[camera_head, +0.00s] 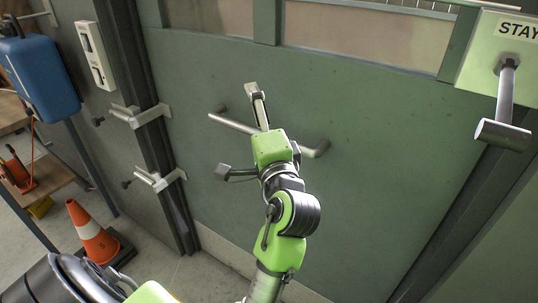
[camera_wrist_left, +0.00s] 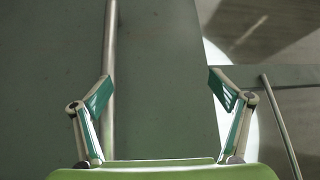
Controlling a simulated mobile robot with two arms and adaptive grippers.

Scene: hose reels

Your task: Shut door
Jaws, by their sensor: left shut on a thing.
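The door (camera_head: 400,145) is a large grey-green panel with pale panes along its top. I cannot tell whether it stands fully shut. A horizontal metal bar handle (camera_head: 231,122) is fixed on its face. In the left wrist view the bar (camera_wrist_left: 109,45) runs between the fingers of the left gripper (camera_wrist_left: 160,75), close to the left finger. My right gripper is not seen.
A dark post (camera_head: 140,60) with metal brackets (camera_head: 150,114) stands left of the door. A "STAY" sign (camera_head: 480,65) and a metal lever (camera_head: 504,100) are at the upper right. An orange cone (camera_head: 92,235) and a blue case (camera_head: 40,75) are at the left.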

